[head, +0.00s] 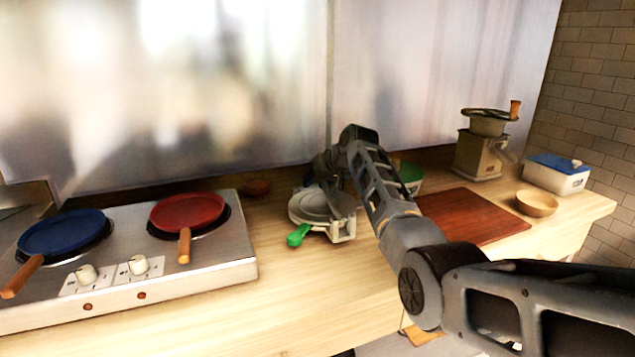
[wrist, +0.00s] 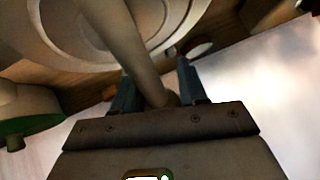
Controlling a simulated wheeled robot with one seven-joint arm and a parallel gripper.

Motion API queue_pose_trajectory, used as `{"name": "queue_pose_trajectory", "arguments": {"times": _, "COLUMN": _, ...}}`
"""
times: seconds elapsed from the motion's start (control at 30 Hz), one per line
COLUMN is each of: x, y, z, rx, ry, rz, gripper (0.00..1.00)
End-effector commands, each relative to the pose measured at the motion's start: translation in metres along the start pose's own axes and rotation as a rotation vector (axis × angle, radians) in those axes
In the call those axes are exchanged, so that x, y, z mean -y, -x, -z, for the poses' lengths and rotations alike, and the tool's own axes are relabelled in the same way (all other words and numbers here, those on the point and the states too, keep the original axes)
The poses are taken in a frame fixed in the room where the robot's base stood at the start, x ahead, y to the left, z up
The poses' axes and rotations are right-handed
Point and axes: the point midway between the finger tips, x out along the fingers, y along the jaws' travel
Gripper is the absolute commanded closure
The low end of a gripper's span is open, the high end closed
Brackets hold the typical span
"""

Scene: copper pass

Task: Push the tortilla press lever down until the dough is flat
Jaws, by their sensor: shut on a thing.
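My gripper (head: 325,168) is over the back of the press, partly hidden by my arm. In the wrist view, my gripper's fingers (wrist: 155,78) are shut on a beige bar, the press lever (wrist: 128,48), which crosses in front of the round plate (wrist: 55,30). I cannot see any dough, and the gap between the plates is not clear.
A steel stove (head: 220,270) with a blue pan (head: 62,232) and a red pan (head: 188,211) stands left. Behind my arm are a green bowl (head: 411,174), a red-brown board (head: 475,215), a grinder (head: 480,155), a wooden bowl (head: 537,204) and a blue-lidded box (head: 556,177).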

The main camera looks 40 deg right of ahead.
Motion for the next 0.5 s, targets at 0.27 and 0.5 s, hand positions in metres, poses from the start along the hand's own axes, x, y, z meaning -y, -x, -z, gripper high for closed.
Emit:
{"name": "queue_pose_trajectory", "arguments": {"times": 0.27, "x": -0.0029, "y": 0.0063, "z": 0.0107, "rx": -0.024, "ry": -0.002, "rz": -0.005, "gripper": 0.36}}
{"name": "queue_pose_trajectory", "arguments": {"times": 0.5, "x": -0.0014, "y": 0.0047, "z": 0.0079, "rx": -0.018, "ry": -0.001, "rz": -0.003, "gripper": 0.36}}
